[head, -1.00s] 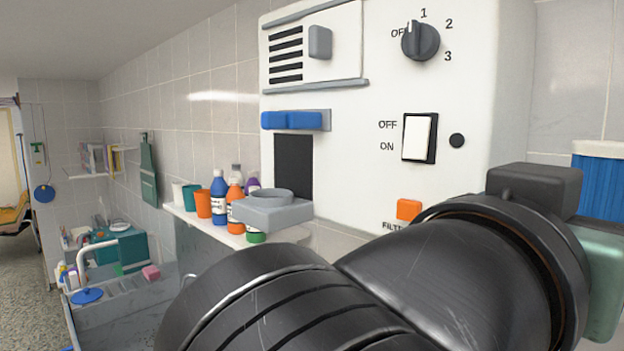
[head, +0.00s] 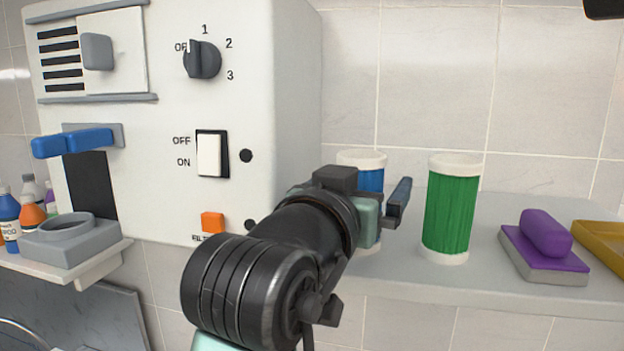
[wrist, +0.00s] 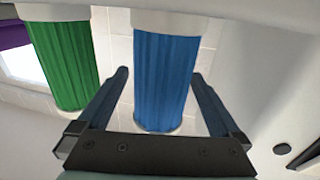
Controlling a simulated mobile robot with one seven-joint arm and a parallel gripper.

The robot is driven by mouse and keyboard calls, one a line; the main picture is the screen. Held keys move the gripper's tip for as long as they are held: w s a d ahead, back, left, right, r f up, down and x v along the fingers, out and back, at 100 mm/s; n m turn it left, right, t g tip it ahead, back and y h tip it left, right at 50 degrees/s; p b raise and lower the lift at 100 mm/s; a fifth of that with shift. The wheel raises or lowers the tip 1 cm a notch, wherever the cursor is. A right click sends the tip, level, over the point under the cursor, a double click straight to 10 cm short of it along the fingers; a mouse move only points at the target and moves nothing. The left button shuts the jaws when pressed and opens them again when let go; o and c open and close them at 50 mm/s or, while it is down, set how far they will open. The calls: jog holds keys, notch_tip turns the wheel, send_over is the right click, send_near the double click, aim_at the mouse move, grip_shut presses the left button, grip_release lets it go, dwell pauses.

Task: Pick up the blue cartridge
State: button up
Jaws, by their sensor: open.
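The blue cartridge (head: 370,181) stands upright on the shelf in the head view, with white end caps. My arm hides much of it there. In the wrist view the blue cartridge (wrist: 164,80) fills the middle, lined up between the two fingers. My gripper (wrist: 160,76) is open, one finger on each side of the cartridge's outline. I cannot tell whether either finger touches it. In the head view one dark finger of my gripper (head: 399,200) shows just right of the cartridge.
A green cartridge (head: 452,208) stands close to the right on the shelf (head: 410,282). Further right lie a purple-and-grey block (head: 543,247) and a yellow tray (head: 606,246). The white machine (head: 290,120) rises to the left, near my arm.

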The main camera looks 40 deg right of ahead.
jog(key=shift+w+d, duration=0.25)
jog(key=shift+d, duration=0.2)
jog(key=c, duration=1.5)
jog(key=shift+r, duration=0.1)
